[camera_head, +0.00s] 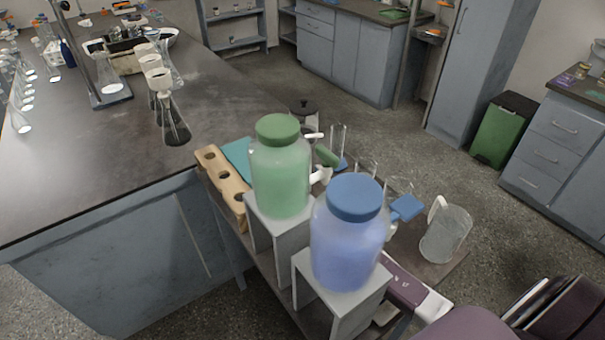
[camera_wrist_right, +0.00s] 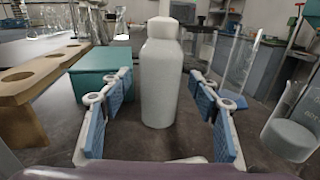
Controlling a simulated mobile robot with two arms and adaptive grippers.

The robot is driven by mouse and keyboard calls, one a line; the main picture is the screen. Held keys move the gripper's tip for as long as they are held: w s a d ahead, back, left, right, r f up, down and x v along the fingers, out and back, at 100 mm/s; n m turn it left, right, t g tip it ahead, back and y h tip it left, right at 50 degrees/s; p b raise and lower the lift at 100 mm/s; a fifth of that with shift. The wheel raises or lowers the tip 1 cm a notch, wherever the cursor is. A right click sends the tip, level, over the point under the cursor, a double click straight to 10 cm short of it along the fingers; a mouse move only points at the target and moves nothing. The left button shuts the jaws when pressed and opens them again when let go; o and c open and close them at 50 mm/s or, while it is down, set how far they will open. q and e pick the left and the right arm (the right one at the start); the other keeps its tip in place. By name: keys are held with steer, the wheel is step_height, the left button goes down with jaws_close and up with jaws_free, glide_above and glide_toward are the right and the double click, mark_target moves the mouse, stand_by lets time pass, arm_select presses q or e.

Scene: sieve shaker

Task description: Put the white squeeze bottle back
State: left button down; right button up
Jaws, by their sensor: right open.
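The white squeeze bottle (camera_wrist_right: 162,95) stands upright on the dark surface in the right wrist view. My right gripper (camera_wrist_right: 160,76) is open, with one blue-padded finger on each side of the bottle. Gaps show between both fingers and the bottle, so it is not gripped. I cannot tell how deep the bottle sits between the fingertips. In the head view the bottle and the right fingers are not clearly seen behind the big jars. My left gripper is not in view.
A wooden rack with round holes (camera_wrist_right: 40,78) and a teal box (camera_wrist_right: 92,72) stand left of the bottle. Glassware, including a beaker (camera_wrist_right: 290,138), stands to the right. A green jar (camera_head: 280,180) and a blue jar (camera_head: 347,240) on grey stands (camera_head: 345,305) block the head view.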

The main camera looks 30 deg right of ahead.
steer(key=shift+s+a, duration=0.15)
steer(key=shift+s, duration=2.45)
